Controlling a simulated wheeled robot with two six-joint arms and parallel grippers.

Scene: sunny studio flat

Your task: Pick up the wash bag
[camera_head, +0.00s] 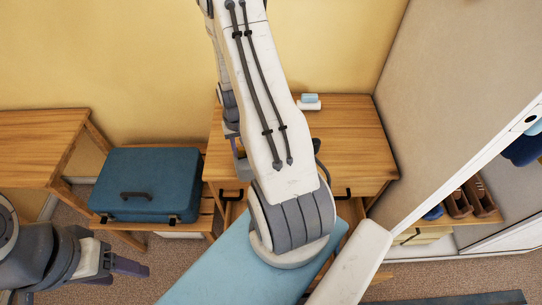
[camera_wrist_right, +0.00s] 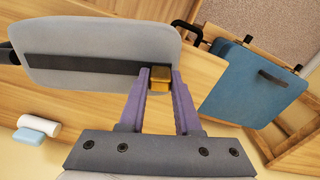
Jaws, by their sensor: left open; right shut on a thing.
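The wash bag (camera_wrist_right: 100,35) looks grey and flat with rounded corners and a dark band across it in the right wrist view. My right gripper (camera_wrist_right: 158,80) is shut at the bag's edge, on a small gold-brown piece there. The bag appears over the wooden desk; I cannot tell if it touches the top. In the head view my own right arm hides most of the bag and the right gripper. My left gripper (camera_head: 122,271) is open and empty at the lower left, well away from the bag.
The wooden desk (camera_head: 355,140) carries a white-and-blue item (camera_head: 309,101) at the back. A blue suitcase (camera_head: 150,184) lies on a low wooden bench left of the desk. A light blue surface (camera_head: 212,268) fills the lower middle. Shoes (camera_head: 458,203) sit on a shelf at right.

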